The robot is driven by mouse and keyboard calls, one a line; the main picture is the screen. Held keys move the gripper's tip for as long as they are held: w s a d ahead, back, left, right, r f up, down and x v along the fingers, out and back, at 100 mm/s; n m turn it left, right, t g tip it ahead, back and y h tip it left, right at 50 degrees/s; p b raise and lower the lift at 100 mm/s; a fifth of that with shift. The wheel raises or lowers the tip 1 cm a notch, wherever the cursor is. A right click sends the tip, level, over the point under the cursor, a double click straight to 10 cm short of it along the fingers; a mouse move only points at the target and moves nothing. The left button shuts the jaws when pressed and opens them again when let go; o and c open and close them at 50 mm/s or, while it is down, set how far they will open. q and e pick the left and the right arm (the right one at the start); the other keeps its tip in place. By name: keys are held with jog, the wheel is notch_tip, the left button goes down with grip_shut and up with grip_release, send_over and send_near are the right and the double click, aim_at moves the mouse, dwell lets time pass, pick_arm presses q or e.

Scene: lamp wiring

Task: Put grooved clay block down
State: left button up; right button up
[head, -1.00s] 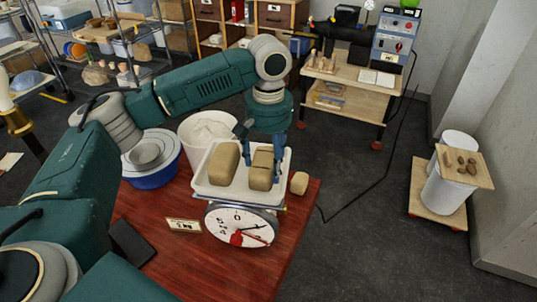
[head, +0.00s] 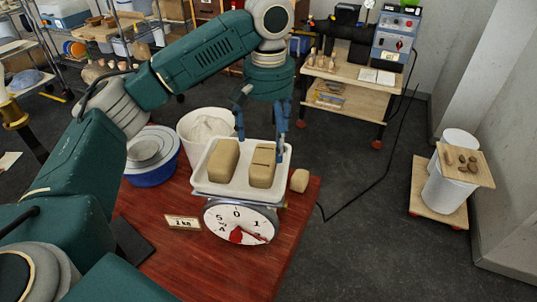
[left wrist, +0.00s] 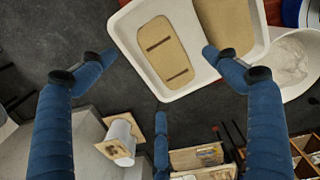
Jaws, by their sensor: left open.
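The grooved clay block (head: 262,165) lies in the right half of the white tray (head: 238,190) on the scale, with two dark grooves across its top. It also shows in the left wrist view (left wrist: 164,52). A plain clay block (head: 223,160) lies beside it on the left, apart from it. My left gripper (head: 261,138) is open and empty just above and behind the grooved block. In the left wrist view its blue fingers (left wrist: 160,55) are spread wide, clear of the block. My right gripper is not in view.
The scale's dial (head: 238,222) faces front, beside a small "1 kg" card (head: 183,222). A small clay lump (head: 299,180) sits at the right edge of the red table (head: 150,262). A white bucket (head: 205,126) and a blue basin (head: 152,172) stand behind and left.

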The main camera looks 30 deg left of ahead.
aim_at(269, 157)
pick_arm(q)
notch_tip(269, 157, up, 6)
jog(key=shift+p, duration=0.3)
dwell(0.4)
